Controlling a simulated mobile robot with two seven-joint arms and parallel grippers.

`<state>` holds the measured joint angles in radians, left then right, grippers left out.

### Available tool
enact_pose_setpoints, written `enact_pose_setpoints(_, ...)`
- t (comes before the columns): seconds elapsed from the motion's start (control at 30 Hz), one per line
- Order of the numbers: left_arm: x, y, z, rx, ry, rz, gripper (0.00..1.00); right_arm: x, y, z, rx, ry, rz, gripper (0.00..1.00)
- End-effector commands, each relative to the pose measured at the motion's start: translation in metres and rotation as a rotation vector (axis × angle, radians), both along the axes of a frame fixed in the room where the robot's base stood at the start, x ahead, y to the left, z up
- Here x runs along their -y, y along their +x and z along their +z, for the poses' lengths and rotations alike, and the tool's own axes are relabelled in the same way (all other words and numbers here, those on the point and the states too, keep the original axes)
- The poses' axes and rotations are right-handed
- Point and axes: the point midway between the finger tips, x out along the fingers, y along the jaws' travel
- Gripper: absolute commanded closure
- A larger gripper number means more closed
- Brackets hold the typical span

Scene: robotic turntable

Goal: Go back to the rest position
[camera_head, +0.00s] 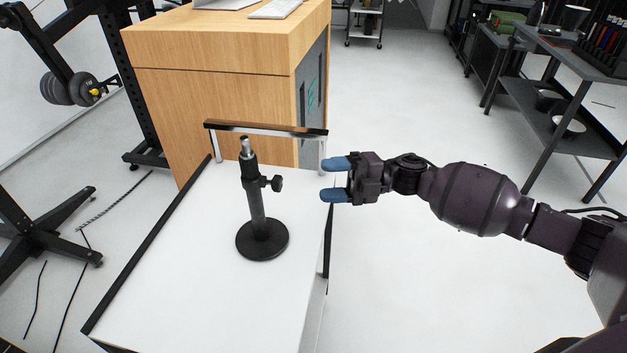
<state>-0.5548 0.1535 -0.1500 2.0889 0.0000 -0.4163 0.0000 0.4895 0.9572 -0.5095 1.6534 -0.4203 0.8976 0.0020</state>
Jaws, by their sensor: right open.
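My right gripper (334,179) comes in from the right, with blue fingertips pointing left. It is open, with nothing between the fingers, and it is beside the right edge of a white cart top (190,270). A black stand (257,210) with a round base, a side knob and a silver tip stands upright on the cart top. The gripper is to the right of the stand and apart from it. My left gripper is not in view.
A handle bar (266,129) rises at the cart's far edge. A wooden cabinet (215,90) stands behind it. Dark shelving (565,140) is at the back right, and a black rack (130,90) with weights is at the left. The floor between the cart and shelving is open.

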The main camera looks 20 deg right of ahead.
Motion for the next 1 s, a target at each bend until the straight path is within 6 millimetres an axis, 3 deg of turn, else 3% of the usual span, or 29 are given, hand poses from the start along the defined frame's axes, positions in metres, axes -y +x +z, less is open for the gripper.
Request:
enact_pose_setpoints(0.67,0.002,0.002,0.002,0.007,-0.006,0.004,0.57,0.005,0.001,-0.001,-0.001,-0.002,-0.014,0.41)
enact_pose_setpoints(0.83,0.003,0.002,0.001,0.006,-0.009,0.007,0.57,0.009,0.022,0.0,-0.025,-0.002,-0.147,0.41)
enact_pose_setpoints(1.0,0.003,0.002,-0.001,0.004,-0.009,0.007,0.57,0.007,0.051,0.019,-0.072,0.064,-0.363,0.41)
